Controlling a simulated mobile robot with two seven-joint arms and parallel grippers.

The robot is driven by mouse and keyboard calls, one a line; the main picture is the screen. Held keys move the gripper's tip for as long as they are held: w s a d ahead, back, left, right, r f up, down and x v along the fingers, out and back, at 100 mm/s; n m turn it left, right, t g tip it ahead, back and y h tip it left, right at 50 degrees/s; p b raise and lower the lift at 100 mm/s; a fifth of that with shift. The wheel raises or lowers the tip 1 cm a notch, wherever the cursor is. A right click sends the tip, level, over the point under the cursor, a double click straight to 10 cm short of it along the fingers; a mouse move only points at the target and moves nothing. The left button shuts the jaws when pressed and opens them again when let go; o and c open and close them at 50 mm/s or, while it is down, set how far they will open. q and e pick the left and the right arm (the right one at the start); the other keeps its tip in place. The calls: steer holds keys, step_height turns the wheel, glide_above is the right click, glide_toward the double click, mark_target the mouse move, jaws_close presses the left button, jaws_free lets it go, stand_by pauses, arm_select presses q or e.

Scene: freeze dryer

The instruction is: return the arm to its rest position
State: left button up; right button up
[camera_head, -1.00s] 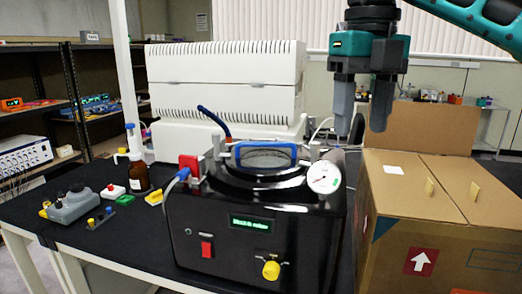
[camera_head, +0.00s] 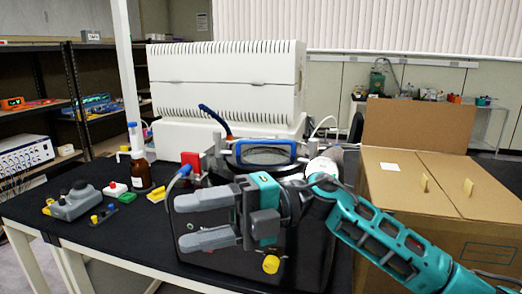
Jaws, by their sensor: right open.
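My right gripper (camera_head: 190,220) is in front of the black freeze dryer (camera_head: 318,262), with its arm (camera_head: 390,245) coming in from the lower right. Its two grey fingers point left and are apart, with nothing between them. The gripper and arm hide the dryer's display and much of its front. The yellow knob (camera_head: 271,264) shows just below the gripper. The blue-handled lid (camera_head: 265,152) on top of the dryer is in view. My left gripper is not in view.
A cardboard box (camera_head: 405,196) stands close on the right, beside my arm. A white machine (camera_head: 225,85) stands behind.

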steer(key=w+d+f+m+t+h, duration=0.3)
steer(key=d+f+m+t, duration=0.45)
steer(key=m+t, duration=0.65)
steer(key=w+d+f+m+t+h, duration=0.2)
steer(key=w+d+f+m+t, duration=0.25)
steer(key=f+m+t, duration=0.85)
steer(key=s+d+f+m+g+h, duration=0.4)
steer(key=s+d+f, duration=0.3)
steer(key=f, duration=0.3)
steer(key=s+d+f+m+g+h, duration=0.5)
steer(key=s+d+f+m+h, duration=0.1)
steer(key=s+f, duration=0.3)
steer(key=shift+s+d+f+m, duration=0.35)
steer(key=shift+s+d+m, duration=0.05)
steer(key=shift+s, duration=0.3)
steer(key=shift+o, duration=0.3)
